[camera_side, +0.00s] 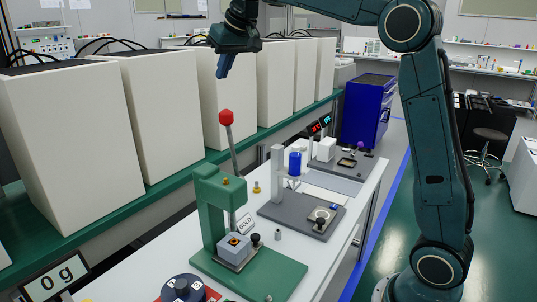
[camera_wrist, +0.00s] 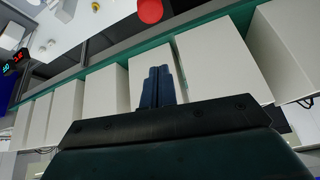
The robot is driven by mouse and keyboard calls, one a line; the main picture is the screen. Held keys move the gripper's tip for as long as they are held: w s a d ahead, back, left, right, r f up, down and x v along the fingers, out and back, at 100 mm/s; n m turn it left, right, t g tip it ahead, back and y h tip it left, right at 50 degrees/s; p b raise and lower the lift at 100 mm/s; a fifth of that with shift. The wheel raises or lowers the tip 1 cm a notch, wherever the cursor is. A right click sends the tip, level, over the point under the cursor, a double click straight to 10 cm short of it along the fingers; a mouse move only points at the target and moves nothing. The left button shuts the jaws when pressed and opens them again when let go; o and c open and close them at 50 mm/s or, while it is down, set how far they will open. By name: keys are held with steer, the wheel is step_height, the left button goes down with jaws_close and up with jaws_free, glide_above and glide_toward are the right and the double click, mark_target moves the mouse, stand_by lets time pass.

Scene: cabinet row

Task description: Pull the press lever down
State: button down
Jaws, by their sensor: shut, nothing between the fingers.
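The press is a green frame (camera_side: 215,215) on a green base plate, standing on the white bench. Its lever (camera_side: 233,152) is a thin metal rod with a red knob (camera_side: 226,117) on top, standing up and leaning slightly to the left. My gripper (camera_side: 222,74) is above the red knob, clear of it, with its blue fingers pointing down. In the wrist view my gripper (camera_wrist: 158,72) shows its two fingers side by side, shut and empty. The red knob (camera_wrist: 150,11) is at the top of the wrist view, apart from the fingertips.
A row of cream cabinets (camera_side: 160,110) stands behind the bench on a green ledge. A grey plate with a white stand and blue cylinder (camera_side: 295,163) is right of the press. A dark round dial (camera_side: 183,287) and a "0 g" display (camera_side: 53,283) are at the front left.

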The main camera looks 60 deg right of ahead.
steer(key=shift+w+d, duration=0.1)
steer(key=shift+w, duration=0.15)
step_height(320, 180, down, 9)
steer(key=w, duration=0.1)
steer(key=shift+f, duration=0.2)
stand_by(1.0)
steer(key=shift+s, duration=0.15)
stand_by(0.5)
